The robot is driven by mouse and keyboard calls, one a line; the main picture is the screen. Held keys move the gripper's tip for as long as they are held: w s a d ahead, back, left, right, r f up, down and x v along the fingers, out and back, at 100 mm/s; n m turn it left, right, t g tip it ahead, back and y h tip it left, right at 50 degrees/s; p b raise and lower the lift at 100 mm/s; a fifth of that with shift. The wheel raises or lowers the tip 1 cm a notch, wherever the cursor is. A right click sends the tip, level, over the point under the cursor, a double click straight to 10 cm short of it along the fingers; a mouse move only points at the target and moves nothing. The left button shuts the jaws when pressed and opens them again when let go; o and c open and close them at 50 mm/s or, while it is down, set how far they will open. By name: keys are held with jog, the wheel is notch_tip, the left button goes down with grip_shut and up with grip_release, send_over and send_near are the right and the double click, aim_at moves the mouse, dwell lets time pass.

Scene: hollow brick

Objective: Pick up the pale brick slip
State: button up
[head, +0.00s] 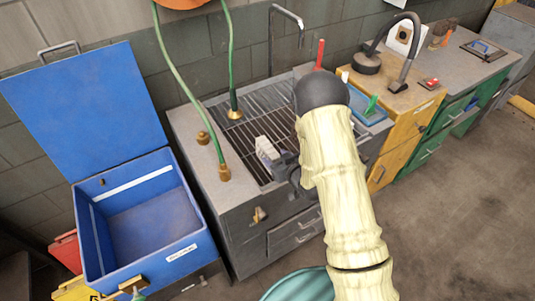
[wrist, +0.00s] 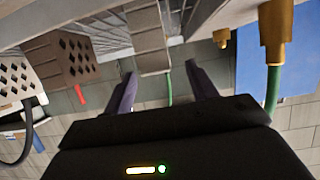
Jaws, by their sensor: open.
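A pale, blocky piece, which looks like the pale brick slip (head: 266,149), stands on the dark grille of the sink bench (head: 197,150) in the head view. In the wrist view the pale slip (wrist: 150,38) shows as a light grey segmented strip, ahead of and between my fingers. My gripper (head: 282,164) is close beside it in the head view, partly hidden by my arm. In the wrist view my gripper (wrist: 160,72) is open, with a dark finger on each side of the slip's near end. I cannot tell whether either finger touches it.
A brown perforated brick (wrist: 65,55) and a pale perforated block (wrist: 15,78) lie left in the wrist view. Green hoses with brass ends (head: 224,172) hang by the bench's left side. An open blue box (head: 150,215) stands left. Floor (head: 450,220) at right is clear.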

aim_at(273, 153)
jog(key=shift+w+a+p, duration=0.2)
jog(key=shift+w+p, duration=0.15)
jog(key=shift+w, duration=0.05)
jog(key=shift+p+x, duration=0.85)
jog(key=shift+x, duration=1.35)
jog(key=shift+d+f, duration=0.1)
jog(key=shift+d, duration=0.1)
jog(key=c, duration=1.2)
notch_tip(273, 153, up, 10)
jog(key=shift+r+b, duration=0.1)
jog(key=shift+b, duration=1.1)
jog(key=shift+w, duration=0.1)
